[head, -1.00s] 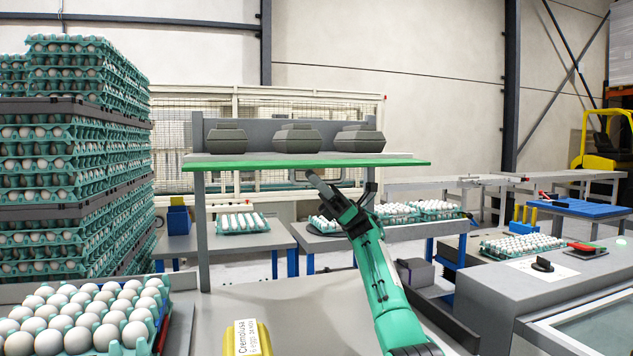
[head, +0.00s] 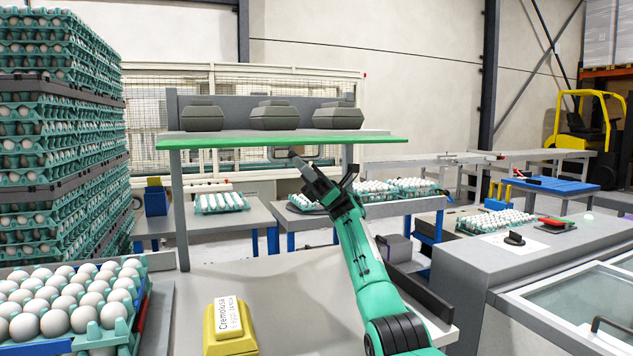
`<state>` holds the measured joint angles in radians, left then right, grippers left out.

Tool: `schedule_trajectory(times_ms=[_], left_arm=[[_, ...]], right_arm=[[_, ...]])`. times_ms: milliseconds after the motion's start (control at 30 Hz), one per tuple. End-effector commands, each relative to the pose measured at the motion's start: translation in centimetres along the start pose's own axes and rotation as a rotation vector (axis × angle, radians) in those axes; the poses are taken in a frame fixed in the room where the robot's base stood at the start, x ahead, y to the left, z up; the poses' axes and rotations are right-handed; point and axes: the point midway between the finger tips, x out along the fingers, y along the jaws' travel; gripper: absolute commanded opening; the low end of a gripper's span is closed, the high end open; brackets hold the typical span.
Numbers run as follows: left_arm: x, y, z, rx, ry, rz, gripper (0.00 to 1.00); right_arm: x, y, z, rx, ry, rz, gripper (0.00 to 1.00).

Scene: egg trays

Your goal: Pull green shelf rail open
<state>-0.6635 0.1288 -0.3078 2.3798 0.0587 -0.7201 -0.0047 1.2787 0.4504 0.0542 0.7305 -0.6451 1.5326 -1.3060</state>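The green shelf rail (head: 240,142) runs along the front edge of a grey shelf above the worktable. My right gripper (head: 296,158) is just below the rail, right of its middle, at the end of my green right arm. Its dark fingers point up and left. My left gripper is not in view.
Several grey egg cartons (head: 274,115) stand on the shelf. A tray of white eggs (head: 66,300) is at the lower left, below tall egg stacks (head: 60,120). A yellow labelled box (head: 230,330) stands on the grey worktable (head: 285,290). A grey machine (head: 530,260) is at the right.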

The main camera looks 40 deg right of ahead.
Motion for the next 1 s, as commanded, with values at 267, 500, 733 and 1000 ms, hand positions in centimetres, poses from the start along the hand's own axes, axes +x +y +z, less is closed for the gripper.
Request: schedule_trajectory(times_ms=[267, 500, 733, 1000], left_arm=[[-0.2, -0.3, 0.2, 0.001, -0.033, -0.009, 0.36], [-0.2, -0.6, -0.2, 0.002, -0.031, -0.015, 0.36], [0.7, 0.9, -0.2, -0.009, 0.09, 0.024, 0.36], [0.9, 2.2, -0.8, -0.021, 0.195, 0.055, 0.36]], right_arm=[[-6.0, -0.1, 0.1, 0.0, 0.0, -0.005, 0.2], [-9.4, 0.0, 0.1, 0.001, -0.001, -0.004, 0.2], [-10.6, -0.2, -0.2, 0.001, 0.002, -0.002, 0.2], [-11.6, 0.0, -0.1, 0.0, 0.001, -0.003, 0.2]])
